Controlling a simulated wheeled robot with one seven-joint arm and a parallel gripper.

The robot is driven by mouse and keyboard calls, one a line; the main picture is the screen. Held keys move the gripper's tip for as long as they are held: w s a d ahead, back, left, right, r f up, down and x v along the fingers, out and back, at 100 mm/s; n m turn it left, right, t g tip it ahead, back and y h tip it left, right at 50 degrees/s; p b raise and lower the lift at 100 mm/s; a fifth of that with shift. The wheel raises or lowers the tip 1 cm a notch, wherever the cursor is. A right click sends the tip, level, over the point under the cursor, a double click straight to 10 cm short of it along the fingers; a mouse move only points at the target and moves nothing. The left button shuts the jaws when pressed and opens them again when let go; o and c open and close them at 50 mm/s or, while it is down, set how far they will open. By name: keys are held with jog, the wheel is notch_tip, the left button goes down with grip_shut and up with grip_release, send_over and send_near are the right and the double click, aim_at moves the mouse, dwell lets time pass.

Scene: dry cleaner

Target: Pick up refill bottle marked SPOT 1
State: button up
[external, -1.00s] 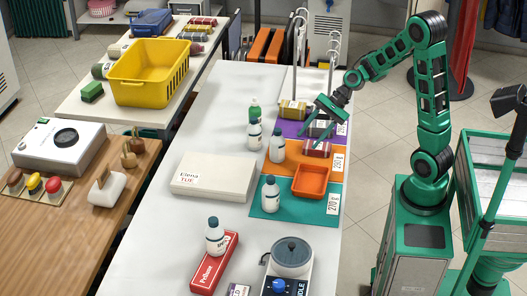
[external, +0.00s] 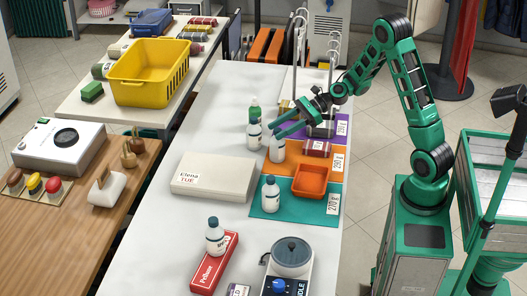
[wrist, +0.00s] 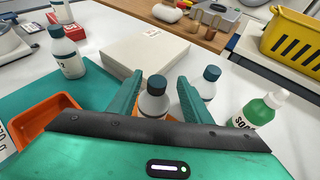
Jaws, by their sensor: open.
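My gripper (external: 279,121) is open, its fingers extended above the orange mat. In the wrist view a white bottle with a dark cap (wrist: 153,100) stands between the two fingers (wrist: 159,78), apart from any clear grip; its label is hidden by my gripper body. In the external view this appears to be the bottle (external: 277,150) at the orange mat's left edge. A similar white bottle (external: 254,136) stands just left; it also shows behind the right finger (wrist: 207,88). Another, on the teal mat (external: 270,196), has a label ending in 2 (wrist: 68,52). No SPOT 1 marking is legible.
A green bottle (wrist: 258,112) stands close to the right finger in the wrist view. An orange tray (external: 311,180), a pale flat box (external: 214,175) and a bottle on a red box (external: 214,238) are nearby. The counter's left side is mostly clear.

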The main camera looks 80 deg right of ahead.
jog(key=shift+x, duration=2.65)
jog(key=shift+s+a, duration=0.1)
grip_shut()
